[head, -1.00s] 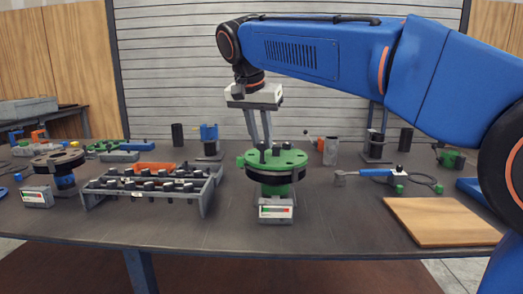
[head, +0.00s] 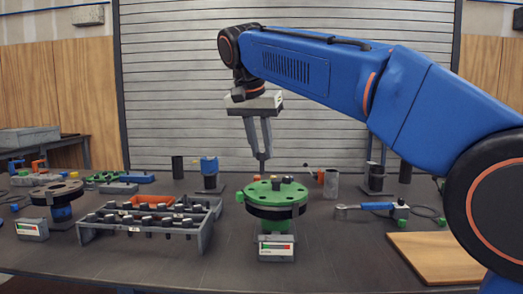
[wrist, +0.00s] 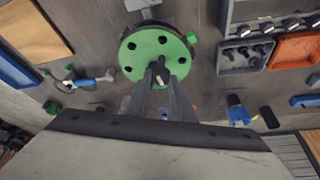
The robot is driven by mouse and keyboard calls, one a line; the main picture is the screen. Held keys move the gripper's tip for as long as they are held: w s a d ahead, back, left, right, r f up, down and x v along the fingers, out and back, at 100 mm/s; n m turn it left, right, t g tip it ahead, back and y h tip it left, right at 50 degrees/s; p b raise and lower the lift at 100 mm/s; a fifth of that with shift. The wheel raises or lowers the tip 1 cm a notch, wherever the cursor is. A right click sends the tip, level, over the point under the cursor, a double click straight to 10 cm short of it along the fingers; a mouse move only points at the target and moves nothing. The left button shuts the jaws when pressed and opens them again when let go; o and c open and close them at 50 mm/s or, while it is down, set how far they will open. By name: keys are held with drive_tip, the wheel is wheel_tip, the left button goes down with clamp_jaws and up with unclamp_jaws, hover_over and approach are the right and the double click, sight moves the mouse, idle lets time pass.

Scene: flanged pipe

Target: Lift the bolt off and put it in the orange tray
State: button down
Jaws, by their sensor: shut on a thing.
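The green round flange (head: 262,194) stands upright on its support in the middle of the table. It also shows in the wrist view (wrist: 140,68), with several dark holes in its top. My gripper (head: 262,158) is above the flange, its fingers pointing down and close together. It is shut on a dark bolt (wrist: 161,71), which shows between the fingertips in the wrist view. The bolt appears clear of the flange in the head view. A dark bolt head (head: 276,184) shows on the flange top. The orange tray (head: 153,199) lies left of the flange, behind the bolt rack.
A grey rack (head: 205,240) with several dark bolts stands left of the flange. A grey bin (wrist: 243,57) adjoins the orange tray. A small gauge box (head: 276,248) is in front of the flange.

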sight(262, 153)
drive_tip(key=shift+r, duration=2.2)
